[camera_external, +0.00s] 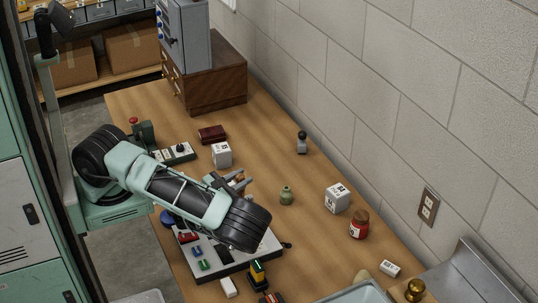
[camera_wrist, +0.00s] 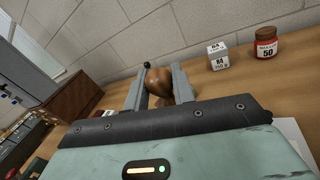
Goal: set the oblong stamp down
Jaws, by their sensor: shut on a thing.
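My gripper (camera_wrist: 159,78) is shut on a rounded brown thing (camera_wrist: 159,88), seen between its two grey fingers in the wrist view. This looks like the wooden handle of the oblong stamp; its lower part is hidden behind the gripper body, so I cannot see its base or whether it touches anything. In the external view my gripper (camera_external: 239,181) is over the middle of the wooden table (camera_external: 262,142), and the held thing is barely visible there. A small dark-topped grey piece (camera_external: 302,142) stands apart near the wall.
A tray (camera_external: 213,264) lies below my arm. Bare table lies toward the wall.

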